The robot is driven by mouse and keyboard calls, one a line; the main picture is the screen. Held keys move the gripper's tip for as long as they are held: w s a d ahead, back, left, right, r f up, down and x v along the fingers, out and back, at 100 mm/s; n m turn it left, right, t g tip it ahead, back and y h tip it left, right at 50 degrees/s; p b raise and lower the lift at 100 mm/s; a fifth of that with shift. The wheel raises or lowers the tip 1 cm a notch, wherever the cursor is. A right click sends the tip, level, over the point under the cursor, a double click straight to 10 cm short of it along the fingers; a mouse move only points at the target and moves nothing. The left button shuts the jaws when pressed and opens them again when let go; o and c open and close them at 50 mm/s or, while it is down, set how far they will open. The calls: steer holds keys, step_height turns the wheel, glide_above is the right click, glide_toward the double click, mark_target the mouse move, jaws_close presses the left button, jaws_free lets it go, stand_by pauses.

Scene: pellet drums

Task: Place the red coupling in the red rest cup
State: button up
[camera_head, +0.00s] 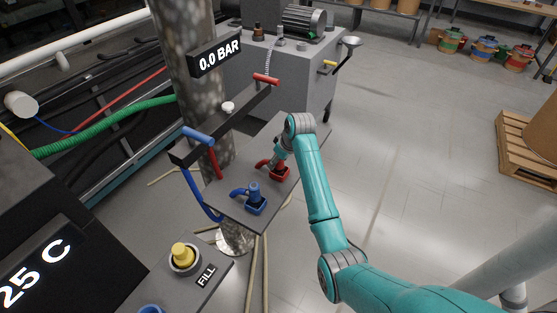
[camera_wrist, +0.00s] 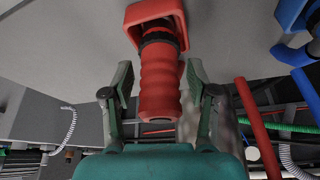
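The red coupling (camera_wrist: 160,85) has a ribbed body and a dark collar. In the wrist view it sits in the square red rest cup (camera_wrist: 133,16), its collar end inside the cup's opening. My gripper (camera_wrist: 159,75) has one finger on each side of the coupling, with visible gaps between fingers and body, so it looks open and not holding. In the head view, the red cup and coupling (camera_head: 280,172) show as one small red shape on the grey shelf, and my gripper (camera_head: 279,152) is right at it. The fingertips there are too small to make out.
A blue coupling (camera_head: 254,190) stands in a blue cup (camera_head: 256,208) left of the red one. A post with a dark bar carries blue and red hoses (camera_head: 214,160) and a 0.0 BAR display (camera_head: 216,56). A grey machine cabinet (camera_head: 300,85) stands behind.

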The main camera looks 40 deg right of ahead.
steer(key=v, duration=1.2)
steer(key=shift+r, duration=0.25)
stand_by(0.4)
